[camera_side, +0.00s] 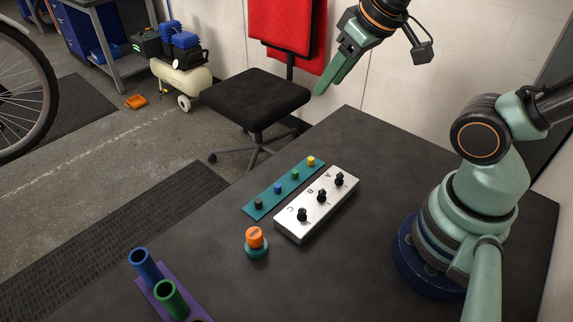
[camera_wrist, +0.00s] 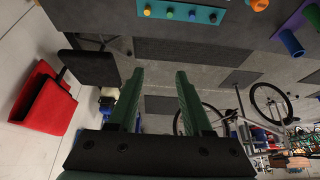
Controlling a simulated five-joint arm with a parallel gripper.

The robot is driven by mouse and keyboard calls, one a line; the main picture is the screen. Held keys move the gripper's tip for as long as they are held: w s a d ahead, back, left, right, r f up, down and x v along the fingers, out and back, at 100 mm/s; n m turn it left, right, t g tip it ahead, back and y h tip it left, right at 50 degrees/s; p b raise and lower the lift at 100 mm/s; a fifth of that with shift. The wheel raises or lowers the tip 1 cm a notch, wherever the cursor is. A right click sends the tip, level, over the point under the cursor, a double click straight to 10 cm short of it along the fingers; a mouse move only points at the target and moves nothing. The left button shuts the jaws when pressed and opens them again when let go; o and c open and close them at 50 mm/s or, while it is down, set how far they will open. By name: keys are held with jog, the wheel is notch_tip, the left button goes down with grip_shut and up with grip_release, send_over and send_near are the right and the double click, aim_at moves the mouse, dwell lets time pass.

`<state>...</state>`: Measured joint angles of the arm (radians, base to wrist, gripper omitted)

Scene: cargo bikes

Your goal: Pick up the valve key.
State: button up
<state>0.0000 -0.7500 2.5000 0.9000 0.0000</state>
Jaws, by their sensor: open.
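I cannot tell for certain which piece is the valve key. An orange-capped piece (camera_side: 256,237) stands upright on a round teal base (camera_side: 257,252) near the middle of the dark table; its orange top also shows at the upper edge of the wrist view (camera_wrist: 259,4). My gripper (camera_side: 323,88) is raised beyond the table's far edge, in front of the red chair back and well apart from the table pieces. In the wrist view my gripper (camera_wrist: 159,72) has its two green fingers apart with nothing between them.
A silver box (camera_side: 318,207) with black knobs marked A, B and C sits beside a teal strip (camera_side: 262,205) with several coloured pegs. A purple rack (camera_side: 187,302) holds blue and green tubes at the front left. A black chair (camera_side: 255,98) stands past the table.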

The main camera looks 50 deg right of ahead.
jog(key=o, duration=0.4)
jog(key=m+g, duration=0.6)
jog(key=m, duration=1.2)
send_over(254, 233)
notch_tip(254, 233, down, 11)
jog(key=f, duration=0.6)
jog(key=shift+w+d+f, duration=0.15)
jog(key=shift+w, duration=0.05)
jog(key=shift+s+f, duration=0.2)
jog(key=shift+f, duration=2.5)
